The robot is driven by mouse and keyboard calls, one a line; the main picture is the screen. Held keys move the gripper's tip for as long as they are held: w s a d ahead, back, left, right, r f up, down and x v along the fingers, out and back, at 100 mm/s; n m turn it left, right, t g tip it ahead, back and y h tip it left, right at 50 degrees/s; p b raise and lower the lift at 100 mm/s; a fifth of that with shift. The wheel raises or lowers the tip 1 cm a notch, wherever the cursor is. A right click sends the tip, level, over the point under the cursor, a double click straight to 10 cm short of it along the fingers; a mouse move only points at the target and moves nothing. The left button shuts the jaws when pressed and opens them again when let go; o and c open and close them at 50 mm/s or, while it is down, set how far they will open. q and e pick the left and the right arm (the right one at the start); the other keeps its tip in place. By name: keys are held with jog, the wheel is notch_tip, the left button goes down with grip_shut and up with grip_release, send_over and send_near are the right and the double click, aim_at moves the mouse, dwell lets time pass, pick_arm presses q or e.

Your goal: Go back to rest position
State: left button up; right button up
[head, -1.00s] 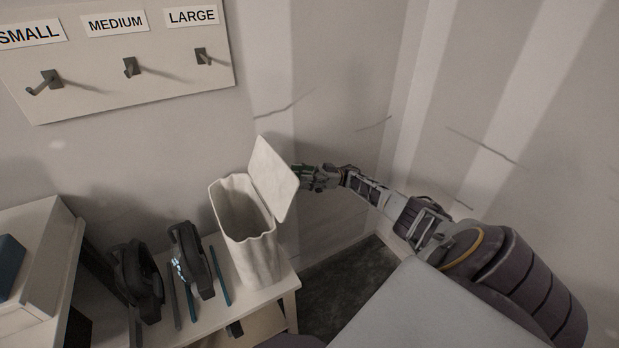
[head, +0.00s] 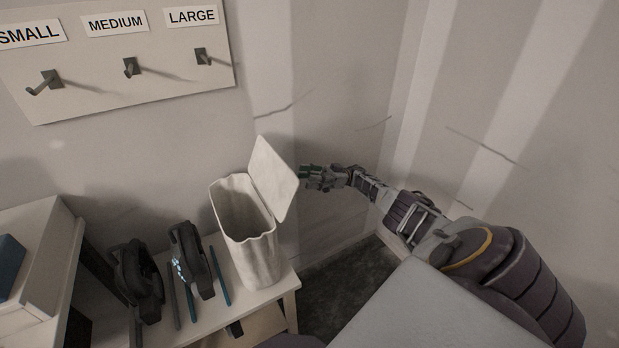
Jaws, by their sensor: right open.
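My right gripper (head: 308,174) is at the end of my right arm, which reaches in from the lower right. It is open, just to the right of the raised lid of a white bin (head: 248,238), with a narrow gap showing between them. Its fingers are small in the picture and nothing shows in them. My left gripper is not in view.
The bin stands on a white bench (head: 278,290) beside two dark headset-like objects (head: 136,283) (head: 190,258) and several thin sticks. A board (head: 110,62) with hooks labelled SMALL, MEDIUM and LARGE hangs on the wall. Walls close in behind my right arm.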

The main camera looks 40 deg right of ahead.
dwell(0.4)
